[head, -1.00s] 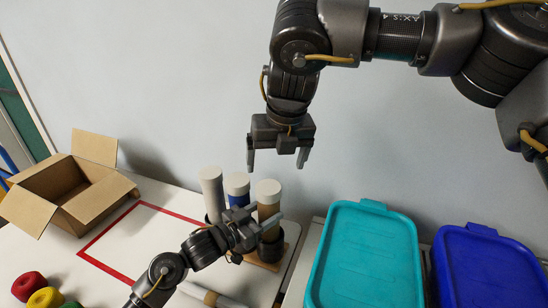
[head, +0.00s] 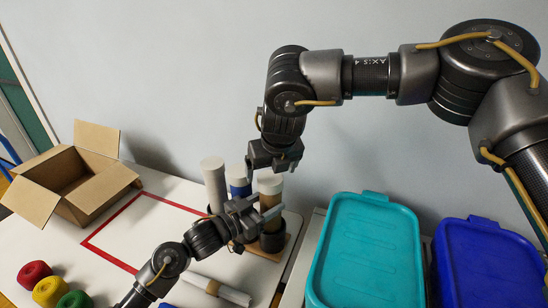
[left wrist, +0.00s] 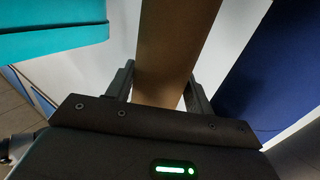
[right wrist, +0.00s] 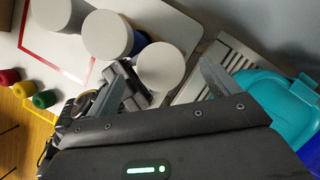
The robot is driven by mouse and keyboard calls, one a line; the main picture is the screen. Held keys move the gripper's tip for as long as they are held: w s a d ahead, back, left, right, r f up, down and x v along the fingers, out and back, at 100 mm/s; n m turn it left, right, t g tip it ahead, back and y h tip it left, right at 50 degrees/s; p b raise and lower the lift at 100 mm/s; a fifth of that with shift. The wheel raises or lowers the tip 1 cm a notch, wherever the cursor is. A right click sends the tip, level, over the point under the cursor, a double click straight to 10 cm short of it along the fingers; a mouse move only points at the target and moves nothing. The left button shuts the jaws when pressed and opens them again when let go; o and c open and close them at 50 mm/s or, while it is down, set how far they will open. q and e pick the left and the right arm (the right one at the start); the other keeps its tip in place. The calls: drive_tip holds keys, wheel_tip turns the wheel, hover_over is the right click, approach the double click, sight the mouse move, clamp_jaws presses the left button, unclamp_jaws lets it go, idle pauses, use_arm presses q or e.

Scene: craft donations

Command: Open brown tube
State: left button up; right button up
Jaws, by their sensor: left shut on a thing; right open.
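The brown tube (head: 268,201) stands upright in the dark cup of a holder (head: 274,240), with a white cap (head: 270,183) on top. My left gripper (head: 262,208) is shut on the tube's body below the cap. In the left wrist view the brown tube (left wrist: 172,45) runs between its fingers. My right gripper (head: 271,171) is open, pointing down just above the cap. In the right wrist view the cap (right wrist: 160,66) shows between its spread fingers; I cannot tell whether they touch it.
A white tube (head: 214,185) and a blue tube (head: 239,186) stand close beside it. A rolled tube (head: 215,289) lies in front. A teal bin (head: 366,260) and a blue bin (head: 488,265) stand right. An open cardboard box (head: 98,192) and yarn rolls (head: 48,290) are left.

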drive_tip(key=shift+x, duration=1.4)
drive_tip(key=c, duration=1.2)
drive_tip(key=shift+r, duration=0.25)
drive_tip(key=shift+r, duration=0.85)
drive_tip(key=shift+r, duration=0.15)
